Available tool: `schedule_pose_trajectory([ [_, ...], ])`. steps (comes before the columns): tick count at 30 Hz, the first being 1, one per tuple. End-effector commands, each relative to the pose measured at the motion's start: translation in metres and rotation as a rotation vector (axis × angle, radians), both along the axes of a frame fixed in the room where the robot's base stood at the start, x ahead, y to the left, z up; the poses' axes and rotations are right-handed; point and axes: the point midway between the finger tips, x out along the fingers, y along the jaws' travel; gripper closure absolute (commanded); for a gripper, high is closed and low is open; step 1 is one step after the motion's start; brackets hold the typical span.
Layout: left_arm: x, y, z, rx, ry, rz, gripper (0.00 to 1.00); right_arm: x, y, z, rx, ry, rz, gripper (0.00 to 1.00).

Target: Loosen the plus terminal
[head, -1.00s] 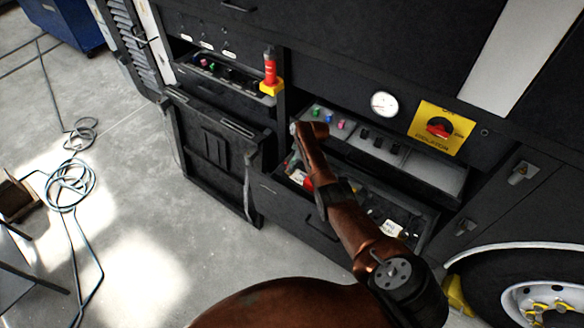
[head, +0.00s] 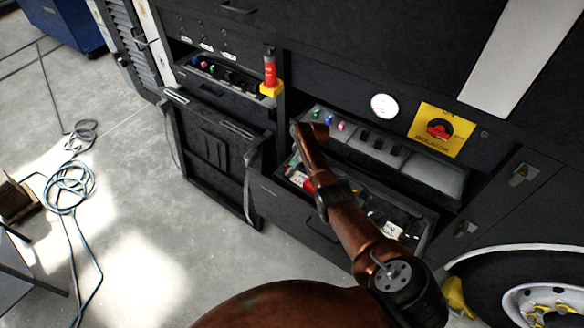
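My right arm (head: 348,225) reaches from the bottom right over an open black drawer (head: 310,222). Its wrist (head: 312,131) bends down at the drawer's far left end. My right gripper (head: 294,162) points down there, mostly hidden behind the wrist and forearm, so its fingers cannot be made out. A small red part (head: 308,185) shows in the drawer just beside the forearm; I cannot tell if it belongs to the plus terminal. The terminal itself cannot be made out. My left gripper is not in view.
A control panel (head: 415,165) with coloured knobs sits behind the drawer. Above are a gauge (head: 384,106) and a yellow isolator plate (head: 441,130). A red cylinder on a yellow base (head: 270,72) stands left. A wheel (head: 540,298) is at right. Hose (head: 70,188) lies on the floor.

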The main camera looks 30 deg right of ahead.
Motion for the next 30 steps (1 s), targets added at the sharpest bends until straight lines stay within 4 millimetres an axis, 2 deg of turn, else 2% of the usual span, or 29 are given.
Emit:
schedule_pose_trajectory([
  [8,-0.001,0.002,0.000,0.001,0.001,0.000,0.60,-0.002,-0.004,0.012,0.000,-0.003,0.000,0.60],
  [11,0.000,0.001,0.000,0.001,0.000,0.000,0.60,-0.006,-0.008,0.024,0.000,-0.003,-0.001,0.60],
  [22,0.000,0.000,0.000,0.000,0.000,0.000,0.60,-0.025,-0.028,0.090,-0.001,-0.003,-0.001,0.60],
  [30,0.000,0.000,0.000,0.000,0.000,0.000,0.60,-0.031,-0.033,0.110,0.000,-0.001,0.000,0.60],
])
